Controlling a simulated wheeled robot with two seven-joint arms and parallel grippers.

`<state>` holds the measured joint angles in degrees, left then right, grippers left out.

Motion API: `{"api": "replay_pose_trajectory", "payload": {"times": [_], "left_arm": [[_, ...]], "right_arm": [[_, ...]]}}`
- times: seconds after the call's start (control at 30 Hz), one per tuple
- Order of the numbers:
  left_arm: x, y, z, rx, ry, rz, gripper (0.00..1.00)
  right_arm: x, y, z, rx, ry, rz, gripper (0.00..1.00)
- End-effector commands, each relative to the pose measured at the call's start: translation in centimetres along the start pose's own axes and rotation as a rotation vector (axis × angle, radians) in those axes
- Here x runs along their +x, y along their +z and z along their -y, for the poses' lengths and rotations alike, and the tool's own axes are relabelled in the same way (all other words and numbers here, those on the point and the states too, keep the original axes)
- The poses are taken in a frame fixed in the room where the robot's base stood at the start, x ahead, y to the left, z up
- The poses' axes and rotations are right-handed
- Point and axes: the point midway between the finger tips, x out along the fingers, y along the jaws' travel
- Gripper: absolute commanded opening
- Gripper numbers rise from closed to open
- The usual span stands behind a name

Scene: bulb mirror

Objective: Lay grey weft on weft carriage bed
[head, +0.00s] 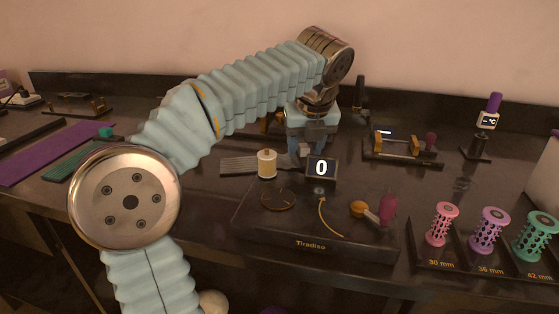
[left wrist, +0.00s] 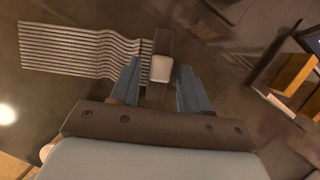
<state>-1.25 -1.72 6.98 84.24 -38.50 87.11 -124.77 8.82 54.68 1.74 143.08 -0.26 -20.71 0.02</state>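The grey weft is a flat sheet of pale grey strips (left wrist: 80,48) in the left wrist view, with a dark bar and a whitish block (left wrist: 161,68) at its right end. In the head view the strips (head: 238,165) lie on the dark worktop, partly behind a white spool. My left gripper (left wrist: 160,84) is open, its blue fingers on either side of the block with small gaps. In the head view it (head: 308,152) points down behind the "0" display. I cannot tell for sure which thing is the weft carriage bed. My right gripper is not in view.
The "0" display (head: 321,167) and white spool (head: 267,164) stand close in front of my left gripper. A dark fixture with brass posts (head: 402,158) stands to the right. Pink, purple and green perforated cylinders (head: 488,231) stand at front right. Purple strip (head: 52,155) lies left.

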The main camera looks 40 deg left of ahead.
Motion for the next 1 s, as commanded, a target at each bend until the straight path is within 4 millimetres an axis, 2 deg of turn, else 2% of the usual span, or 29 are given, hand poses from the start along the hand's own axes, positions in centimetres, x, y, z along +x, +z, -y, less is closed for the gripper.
{"api": "replay_pose_trajectory", "payload": {"times": [0.03,0.2,0.3,0.67,0.83,1.0], "left_arm": [[0.0,0.0,0.0,0.0,0.0,0.0,0.37],[0.0,0.0,0.0,0.0,0.0,0.0,0.11],[0.0,0.0,0.0,0.0,0.0,0.0,0.0],[-0.7,0.3,0.1,-0.001,-0.002,0.002,0.0],[-3.1,1.3,0.1,-0.001,-0.003,0.003,0.0],[-6.9,0.7,-1.8,-0.001,-0.004,0.005,0.0]], "right_arm": [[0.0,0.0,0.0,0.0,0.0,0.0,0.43],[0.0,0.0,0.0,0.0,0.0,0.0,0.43],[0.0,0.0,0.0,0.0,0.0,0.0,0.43],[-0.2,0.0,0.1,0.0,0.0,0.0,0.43],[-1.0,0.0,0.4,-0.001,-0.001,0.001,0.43],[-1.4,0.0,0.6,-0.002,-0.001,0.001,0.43]]}}
